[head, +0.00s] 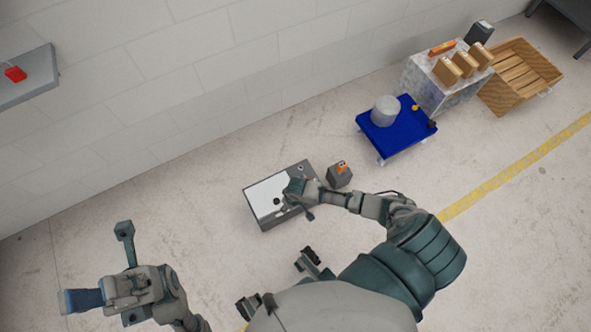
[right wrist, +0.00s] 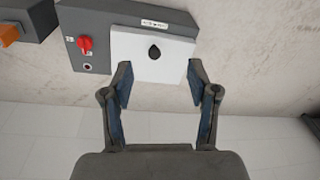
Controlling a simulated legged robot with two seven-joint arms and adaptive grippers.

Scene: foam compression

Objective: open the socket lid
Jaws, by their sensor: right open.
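A grey box (head: 250,212) lies below the wall in the head view, with a flat white panel (head: 266,190) on it that looks like the lid. In the right wrist view the white panel (right wrist: 135,60) lies flat against the grey box (right wrist: 97,20) and carries a black knob (right wrist: 154,52). A red rotary switch (right wrist: 86,43) is to its left. My right gripper (right wrist: 160,84) is open and empty, its fingertips near the panel's lower corners; in the head view it covers the box's right part. My left gripper (head: 93,265) is open and empty, away from the box.
A small grey box with an orange part (head: 341,170) stands right of the lidded box. Farther right are a blue cart (head: 397,140) with a grey cylinder, a block with cartons and a wooden crate (head: 523,70). A grey shelf (head: 30,85) is upper left. The floor between is clear.

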